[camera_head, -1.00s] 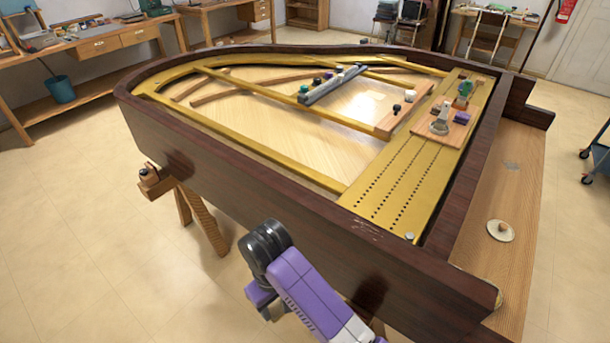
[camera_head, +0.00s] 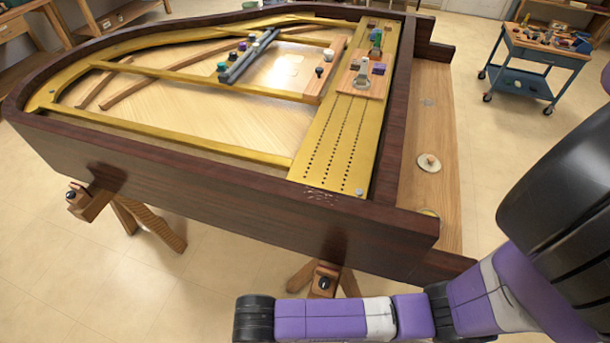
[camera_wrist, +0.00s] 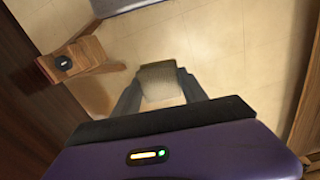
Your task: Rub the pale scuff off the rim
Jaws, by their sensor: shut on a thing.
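The pale scuff (camera_head: 320,196) is a patch of thin, light scratches on top of the piano's dark rim (camera_head: 230,167), near the front end of the gold plate. In the wrist view my gripper (camera_wrist: 160,92) is shut on a beige block-like pad (camera_wrist: 159,80), held between its two grey fingers. The pad is over the tiled floor, apart from the scuff. My gripper cannot be made out in the head view, where my purple arm reaches in from the right, below the near rim. The scuff does not show in the wrist view.
A wooden trestle (camera_head: 140,222) with a dark-knobbed clamp (camera_head: 72,194) supports the piano. A round cream disc (camera_head: 429,162) lies on the wooden ledge. Small tools stand on a wooden board (camera_head: 365,82) over the gold plate (camera_head: 335,135). A blue cart (camera_head: 540,56) stands back right.

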